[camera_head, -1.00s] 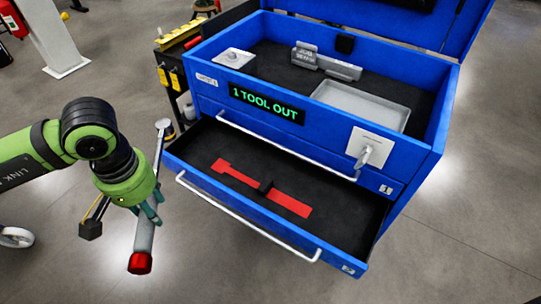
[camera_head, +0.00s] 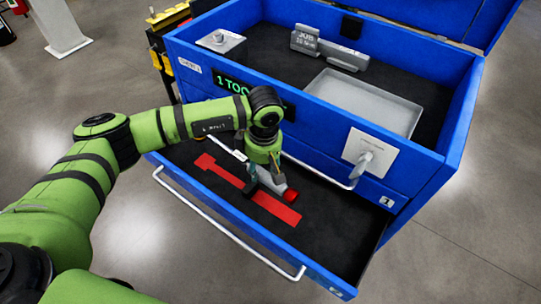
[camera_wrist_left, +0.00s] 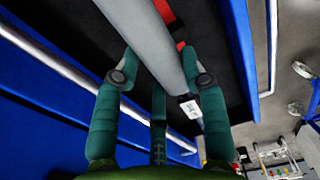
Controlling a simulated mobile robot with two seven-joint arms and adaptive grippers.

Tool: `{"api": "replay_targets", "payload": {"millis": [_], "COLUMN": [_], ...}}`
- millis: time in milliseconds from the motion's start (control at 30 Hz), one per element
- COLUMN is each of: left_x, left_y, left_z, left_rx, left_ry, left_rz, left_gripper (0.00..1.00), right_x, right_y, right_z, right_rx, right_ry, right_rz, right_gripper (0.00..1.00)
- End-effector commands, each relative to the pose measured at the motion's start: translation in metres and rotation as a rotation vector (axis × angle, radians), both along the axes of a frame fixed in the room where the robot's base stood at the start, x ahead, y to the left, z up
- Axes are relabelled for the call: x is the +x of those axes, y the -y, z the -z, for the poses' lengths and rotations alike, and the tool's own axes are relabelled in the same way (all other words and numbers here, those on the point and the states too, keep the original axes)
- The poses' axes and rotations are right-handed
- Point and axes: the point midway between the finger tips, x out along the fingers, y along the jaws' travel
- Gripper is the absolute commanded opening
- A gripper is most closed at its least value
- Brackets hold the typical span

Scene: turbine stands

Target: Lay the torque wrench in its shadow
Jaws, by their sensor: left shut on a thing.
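My left gripper (camera_head: 263,178) is over the open lower drawer, shut on the torque wrench (camera_head: 276,184), a grey tool with a red end. The left wrist view shows the wrench's grey shaft (camera_wrist_left: 147,38) running between the green fingers (camera_wrist_left: 160,85). The red wrench-shaped shadow (camera_head: 272,206) lies on the drawer's black floor (camera_head: 325,208). The wrench is roughly in line with the shadow, on its far side in the head view. I cannot tell whether it touches the floor. The arm and gripper hide part of both. My right gripper is not in view.
The blue tool chest (camera_head: 395,175) has an open top tray holding a grey bin (camera_head: 362,98), a grey block (camera_head: 330,48) and a small plate (camera_head: 221,41). A white drawer handle (camera_head: 225,226) runs along the front. A sign (camera_head: 232,82) is partly covered by my arm.

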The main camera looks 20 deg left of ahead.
Motion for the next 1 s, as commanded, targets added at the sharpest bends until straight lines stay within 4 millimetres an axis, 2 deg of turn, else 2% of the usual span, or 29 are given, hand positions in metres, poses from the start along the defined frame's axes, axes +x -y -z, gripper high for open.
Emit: {"api": "replay_targets", "payload": {"millis": [100,300,433,733,1000], "left_x": [0.003,0.004,0.004,0.004,0.004], "left_y": [0.002,0.002,0.002,0.003,0.002], "left_z": [0.013,0.022,0.031,0.059,0.064], "left_rx": [0.007,0.01,0.01,0.01,0.01], "left_ry": [0.003,0.003,0.003,0.004,0.004], "left_rz": [-0.073,-0.1,-0.098,-0.095,-0.096], "left_gripper": [0.0,0.0,0.0,0.0,0.0], "right_x": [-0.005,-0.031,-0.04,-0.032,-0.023], "right_y": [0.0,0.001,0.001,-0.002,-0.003], "right_z": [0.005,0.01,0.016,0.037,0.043], "right_rx": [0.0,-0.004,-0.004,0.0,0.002], "right_ry": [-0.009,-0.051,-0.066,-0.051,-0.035], "right_rz": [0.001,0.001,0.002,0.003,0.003], "right_gripper": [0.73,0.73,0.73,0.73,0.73]}}
